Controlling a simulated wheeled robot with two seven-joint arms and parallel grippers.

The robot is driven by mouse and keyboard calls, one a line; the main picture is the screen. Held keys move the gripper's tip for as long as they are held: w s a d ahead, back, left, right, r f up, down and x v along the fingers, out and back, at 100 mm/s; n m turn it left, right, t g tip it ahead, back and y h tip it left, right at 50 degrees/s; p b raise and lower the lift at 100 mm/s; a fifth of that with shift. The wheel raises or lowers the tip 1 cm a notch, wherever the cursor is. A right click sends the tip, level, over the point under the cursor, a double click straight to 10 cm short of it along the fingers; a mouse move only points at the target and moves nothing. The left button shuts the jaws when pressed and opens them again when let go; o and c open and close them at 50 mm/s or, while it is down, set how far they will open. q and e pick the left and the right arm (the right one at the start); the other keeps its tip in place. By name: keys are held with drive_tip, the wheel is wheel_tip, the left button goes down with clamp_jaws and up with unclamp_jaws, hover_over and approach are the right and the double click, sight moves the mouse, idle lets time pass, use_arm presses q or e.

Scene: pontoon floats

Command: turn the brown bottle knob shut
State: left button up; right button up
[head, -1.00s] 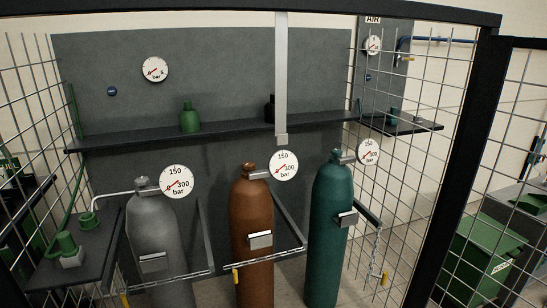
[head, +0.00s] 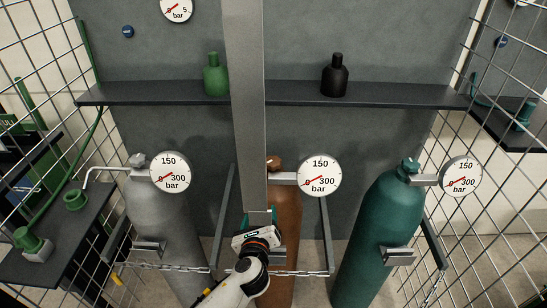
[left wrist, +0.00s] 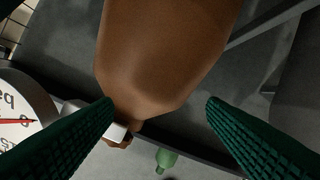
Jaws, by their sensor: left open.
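The brown bottle (head: 290,218) stands upright between a grey and a teal one. Its knob (head: 274,163) shows at the top, just right of a grey post that hides the bottle's left side. My left gripper (head: 260,216) is in front of the bottle's body, below the knob. In the left wrist view the open fingers (left wrist: 160,103) have nothing gripped between them. Beyond them the brown bottle body (left wrist: 168,45) appears upside down, and its brown knob (left wrist: 117,143) shows partly behind the left finger and a pale fitting. My right gripper is not in view.
The grey post (head: 243,100) hangs close to my left gripper. The brown bottle's gauge (head: 319,176) sits right of its knob. A grey bottle (head: 151,210) and a teal bottle (head: 377,225) stand on either side. Chains (head: 300,273) cross in front. A dark shelf (head: 400,97) runs behind.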

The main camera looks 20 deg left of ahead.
sight(272, 167)
use_arm(q)
wheel_tip(272, 167, up, 9)
drive_tip(key=w+d+m+t, duration=0.2)
drive_tip(key=w+m+t, duration=0.1)
drive_tip(key=m, duration=0.3)
drive_tip(key=x, duration=1.1)
drive_tip(key=shift+w+a+f, duration=0.1)
drive_tip(key=shift+a+f, duration=0.05)
drive_tip(key=shift+f, duration=0.2)
drive_tip(key=shift+c, duration=0.6)
drive_tip(key=shift+h+p, duration=0.3)
drive_tip(key=c, duration=0.9)
